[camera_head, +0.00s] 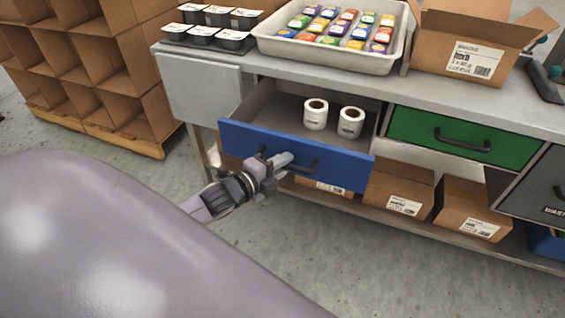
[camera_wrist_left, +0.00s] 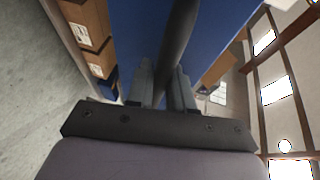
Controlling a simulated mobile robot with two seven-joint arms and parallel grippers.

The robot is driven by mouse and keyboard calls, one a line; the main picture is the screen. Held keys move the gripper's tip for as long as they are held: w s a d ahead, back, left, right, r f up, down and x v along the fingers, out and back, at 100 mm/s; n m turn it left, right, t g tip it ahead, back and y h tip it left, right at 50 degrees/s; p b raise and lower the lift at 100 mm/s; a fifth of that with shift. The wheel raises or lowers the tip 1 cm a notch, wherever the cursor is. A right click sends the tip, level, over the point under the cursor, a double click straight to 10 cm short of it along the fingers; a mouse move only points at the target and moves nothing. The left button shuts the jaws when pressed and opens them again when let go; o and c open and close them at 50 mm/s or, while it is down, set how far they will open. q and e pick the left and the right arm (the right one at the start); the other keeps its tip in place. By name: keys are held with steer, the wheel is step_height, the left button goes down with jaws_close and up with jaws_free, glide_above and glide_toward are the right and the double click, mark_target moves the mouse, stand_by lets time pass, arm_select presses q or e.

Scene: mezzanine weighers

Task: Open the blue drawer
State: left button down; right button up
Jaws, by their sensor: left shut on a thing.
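The blue drawer (camera_head: 338,166) is pulled out from under the grey bench, and its inside shows. Two white rolls (camera_head: 316,113) stand upright in it. Its dark bar handle (camera_head: 302,166) is on the front face. My left gripper (camera_head: 282,160) is at the left part of this handle. In the left wrist view the fingers (camera_wrist_left: 160,88) are on either side of the dark handle bar (camera_wrist_left: 178,45), shut on it, with the blue front behind. My right gripper is not in view.
A green drawer (camera_head: 440,136) is right of the blue one, with a grey drawer (camera_head: 540,187) beyond. Cardboard boxes (camera_head: 398,190) stand on the lower shelf. A tray of colourful packs (camera_head: 327,57) and an open carton (camera_head: 470,50) stand on the bench. Floor in front is clear.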

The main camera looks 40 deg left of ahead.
arm_select(q)
steer(key=c, duration=1.1)
jaws_free()
steer(key=shift+s, duration=0.1)
steer(key=v, duration=0.7)
steer(key=shift+p, duration=0.3)
